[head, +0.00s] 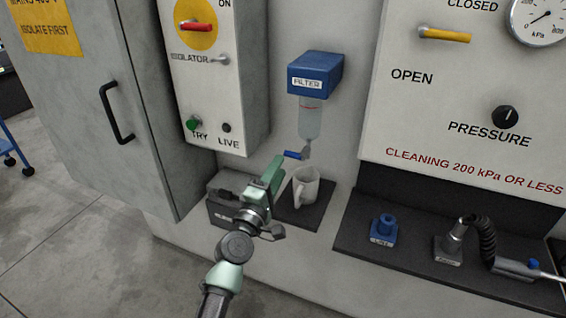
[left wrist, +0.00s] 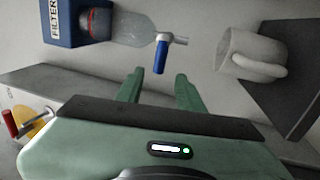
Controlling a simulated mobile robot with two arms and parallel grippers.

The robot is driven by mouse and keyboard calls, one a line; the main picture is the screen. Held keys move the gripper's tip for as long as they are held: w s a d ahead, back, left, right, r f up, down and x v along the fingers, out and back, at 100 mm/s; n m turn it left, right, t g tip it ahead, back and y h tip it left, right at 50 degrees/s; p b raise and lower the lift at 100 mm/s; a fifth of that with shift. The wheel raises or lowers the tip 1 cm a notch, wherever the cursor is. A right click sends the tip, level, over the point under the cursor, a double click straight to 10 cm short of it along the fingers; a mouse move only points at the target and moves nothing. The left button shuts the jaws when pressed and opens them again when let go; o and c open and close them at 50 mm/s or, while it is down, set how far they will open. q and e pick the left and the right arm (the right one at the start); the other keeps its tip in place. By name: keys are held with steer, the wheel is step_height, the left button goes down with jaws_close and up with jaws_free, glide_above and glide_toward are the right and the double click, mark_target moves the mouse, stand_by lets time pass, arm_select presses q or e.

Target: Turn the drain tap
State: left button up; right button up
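The drain tap's blue handle (head: 293,155) sticks out to the left from the grey tap body (head: 306,150), under the clear bowl (head: 310,120) of the blue filter (head: 315,76). In the left wrist view the blue handle (left wrist: 160,57) points at the gap between my fingers. My left gripper (head: 278,161) is just left of the handle; it also shows in the left wrist view (left wrist: 158,74), open with nothing between its fingers. I cannot tell whether a finger touches the handle. My right gripper is in neither view.
A white mug (head: 305,188) stands below the tap on a dark shelf (head: 312,215). A grey switch box (head: 220,75) is on the left, a pressure panel (head: 440,110) on the right.

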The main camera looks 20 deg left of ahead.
arm_select(q)
steer(key=s, duration=0.2)
steer(key=shift+s+f, duration=0.25)
steer(key=shift+s, duration=0.15)
